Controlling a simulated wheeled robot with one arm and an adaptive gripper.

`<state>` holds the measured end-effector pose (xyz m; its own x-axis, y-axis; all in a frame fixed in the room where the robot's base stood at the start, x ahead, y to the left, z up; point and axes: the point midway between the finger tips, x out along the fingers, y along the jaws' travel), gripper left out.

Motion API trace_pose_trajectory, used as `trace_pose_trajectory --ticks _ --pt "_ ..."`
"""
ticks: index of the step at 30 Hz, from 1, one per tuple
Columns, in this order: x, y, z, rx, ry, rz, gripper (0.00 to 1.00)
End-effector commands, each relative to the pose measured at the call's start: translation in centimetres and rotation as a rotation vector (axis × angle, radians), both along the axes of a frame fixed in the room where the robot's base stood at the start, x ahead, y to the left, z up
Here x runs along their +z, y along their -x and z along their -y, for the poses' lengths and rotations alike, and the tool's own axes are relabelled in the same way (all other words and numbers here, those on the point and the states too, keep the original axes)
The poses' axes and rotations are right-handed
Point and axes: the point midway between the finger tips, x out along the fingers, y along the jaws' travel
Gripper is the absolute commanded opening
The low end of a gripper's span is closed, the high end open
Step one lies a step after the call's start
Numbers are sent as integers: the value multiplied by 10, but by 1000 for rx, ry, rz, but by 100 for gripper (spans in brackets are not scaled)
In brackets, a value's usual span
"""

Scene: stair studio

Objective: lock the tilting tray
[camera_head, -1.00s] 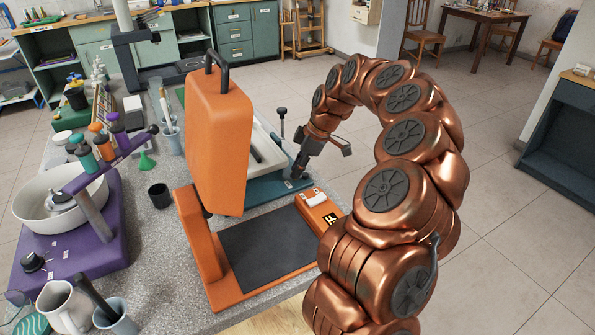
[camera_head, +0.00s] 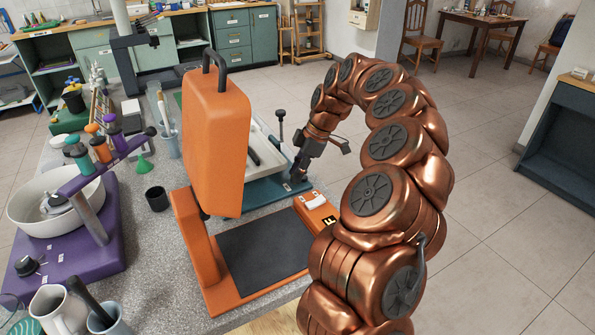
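The tray (camera_head: 266,138) is pale, with a dark bar lying in it, and sits on a teal base (camera_head: 262,195) behind the orange machine. Much of it is hidden by the orange upright housing. A thin lever with a dark knob (camera_head: 280,113) stands at its right side. My gripper (camera_head: 299,172) reaches down at the right end of the teal base, close to the tray's right edge. Its fingers are small and dark here, and I cannot tell whether they are open or whether they touch anything.
The orange machine (camera_head: 217,140) with its tall housing and dark plate stands in front of the tray. A black cup (camera_head: 157,198), a purple stand (camera_head: 85,240) and a green funnel (camera_head: 143,164) are on the left.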

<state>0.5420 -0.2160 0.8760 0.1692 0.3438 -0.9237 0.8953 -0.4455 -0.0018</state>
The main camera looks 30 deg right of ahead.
Motion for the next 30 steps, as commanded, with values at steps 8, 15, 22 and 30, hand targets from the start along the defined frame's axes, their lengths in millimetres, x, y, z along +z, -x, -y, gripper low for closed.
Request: trace_pose_trajectory --ticks 8,15,22,30 --pt "0 0 1 -1 0 0 32" --pt "11 1 5 -3 3 2 32" --pt "44 7 18 -5 2 3 32" --pt "80 13 31 -4 4 3 32"
